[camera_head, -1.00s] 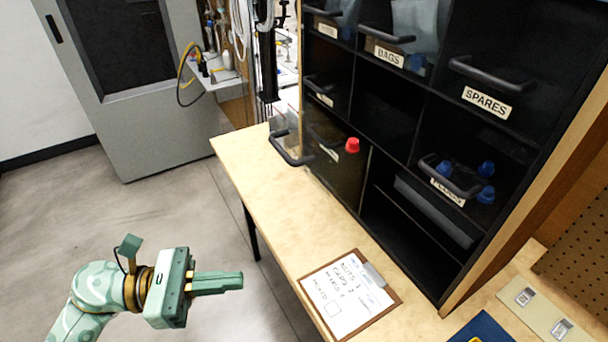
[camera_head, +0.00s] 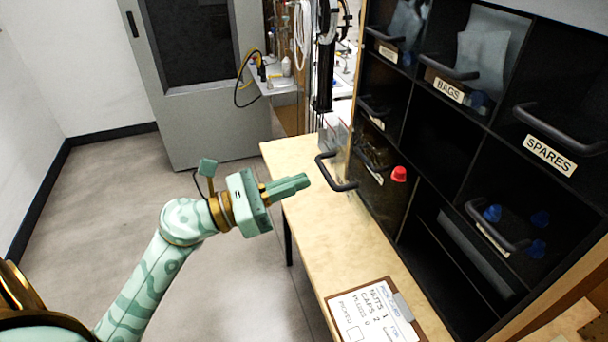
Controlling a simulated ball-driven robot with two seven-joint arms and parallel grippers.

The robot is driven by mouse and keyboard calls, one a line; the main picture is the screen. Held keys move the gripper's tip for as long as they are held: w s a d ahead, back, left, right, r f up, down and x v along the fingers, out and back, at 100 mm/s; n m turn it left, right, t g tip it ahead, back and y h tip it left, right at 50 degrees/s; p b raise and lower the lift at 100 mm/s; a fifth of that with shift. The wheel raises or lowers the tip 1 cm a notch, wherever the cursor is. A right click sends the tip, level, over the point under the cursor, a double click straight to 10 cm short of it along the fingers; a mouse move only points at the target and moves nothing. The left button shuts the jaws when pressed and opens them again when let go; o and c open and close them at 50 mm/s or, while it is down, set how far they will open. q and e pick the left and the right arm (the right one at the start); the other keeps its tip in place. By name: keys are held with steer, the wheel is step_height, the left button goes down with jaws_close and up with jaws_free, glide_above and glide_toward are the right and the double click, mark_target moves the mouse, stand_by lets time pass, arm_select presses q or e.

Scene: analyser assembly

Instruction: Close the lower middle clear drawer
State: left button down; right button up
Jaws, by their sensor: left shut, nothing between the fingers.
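A clear drawer (camera_head: 351,154) in the lower part of the black cabinet is pulled out over the wooden bench. Its dark bar handle (camera_head: 335,172) faces left, towards my left arm. A red cap (camera_head: 399,174) shows beside or through its clear wall; I cannot tell which. My left gripper (camera_head: 305,181) is shut and empty, its fingers pointing right. It is a little to the left of the handle, apart from it in the picture. The drawer's inside is mostly hidden. My right gripper is out of view.
The black cabinet holds other handled drawers, among them BAGS (camera_head: 448,90), SPARES (camera_head: 550,155) and one with blue caps (camera_head: 492,213). A clipboard (camera_head: 374,314) lies on the bench (camera_head: 290,150). The floor left of the bench is clear.

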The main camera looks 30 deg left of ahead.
arm_select(q)
steer(key=shift+x, duration=1.2)
steer(key=p, duration=0.1)
glide_above(392, 179)
steer(key=shift+w, duration=0.1)
steer(key=shift+r, duration=0.2)
